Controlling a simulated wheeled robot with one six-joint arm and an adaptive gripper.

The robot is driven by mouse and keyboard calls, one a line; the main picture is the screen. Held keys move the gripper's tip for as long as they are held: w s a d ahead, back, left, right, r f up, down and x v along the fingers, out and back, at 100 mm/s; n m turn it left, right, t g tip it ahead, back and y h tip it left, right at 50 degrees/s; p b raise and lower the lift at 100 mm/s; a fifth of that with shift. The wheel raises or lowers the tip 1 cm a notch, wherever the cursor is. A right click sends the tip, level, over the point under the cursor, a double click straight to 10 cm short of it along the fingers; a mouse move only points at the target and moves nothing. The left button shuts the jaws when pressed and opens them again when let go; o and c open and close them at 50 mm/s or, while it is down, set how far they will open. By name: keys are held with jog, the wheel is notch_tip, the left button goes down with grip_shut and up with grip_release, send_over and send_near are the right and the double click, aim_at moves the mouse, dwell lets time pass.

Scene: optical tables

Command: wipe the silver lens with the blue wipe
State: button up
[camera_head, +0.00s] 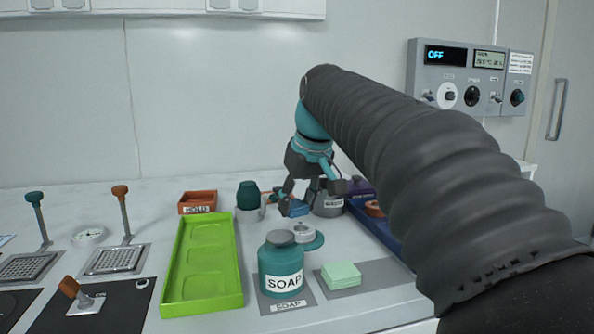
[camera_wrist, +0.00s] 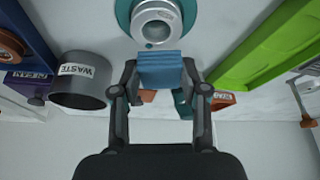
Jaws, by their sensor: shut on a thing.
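The silver lens (camera_head: 302,231) is a ring-shaped piece seated on a round teal base (camera_head: 317,242), behind the soap bottle. In the wrist view the silver lens (camera_wrist: 156,27) is at top centre. My gripper (camera_wrist: 160,78) is shut on the blue wipe (camera_wrist: 160,66), a folded pad held between both fingertips. In the wrist view the wipe's edge is very close to the lens rim; contact cannot be told. In the head view my gripper (camera_head: 313,192) points down behind the lens, with the blue wipe (camera_head: 299,208) partly hidden by a finger.
The teal soap bottle (camera_head: 281,270) stands in front of the lens, beside a pale green stack (camera_head: 341,274) on a grey mat. The green tray (camera_head: 202,265) is left. The grey waste bin (camera_wrist: 80,88) and blue tray (camera_head: 389,236) are close to my gripper. An orange HOLD tray (camera_head: 198,199) is behind.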

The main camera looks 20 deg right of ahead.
aim_at(298, 206)
jog(key=shift+r, duration=2.6)
jog(key=shift+s, duration=0.1)
